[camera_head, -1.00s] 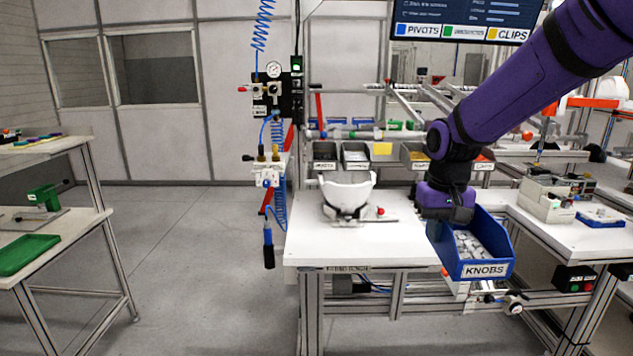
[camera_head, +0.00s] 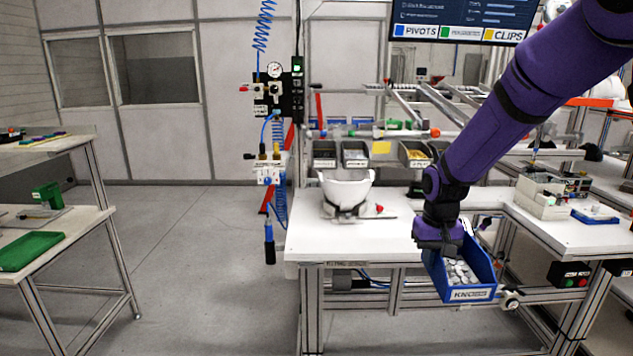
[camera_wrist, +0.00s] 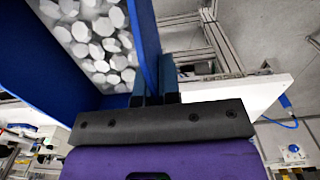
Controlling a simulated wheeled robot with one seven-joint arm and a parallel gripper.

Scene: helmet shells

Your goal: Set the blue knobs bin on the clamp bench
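The blue knobs bin (camera_head: 470,294) hangs from my gripper (camera_head: 441,246) at the front right edge of the white bench. It is tilted and full of pale knobs, with its KNOBS label facing forward. In the wrist view my gripper (camera_wrist: 157,92) is shut on one blue wall of the bin (camera_wrist: 147,40), and the knobs show at upper left. The clamp bench (camera_head: 312,245) holds a white helmet shell (camera_head: 347,188) in a clamp fixture. The bin is partly in front of the bench's edge, and its exact height against the top is hard to tell.
Small parts bins (camera_head: 355,155) line the back of the bench. A pneumatic panel with blue hoses (camera_head: 278,95) stands at its left. A side table with a beige device (camera_head: 550,200) adjoins at right. The bench top is clear in front of the shell.

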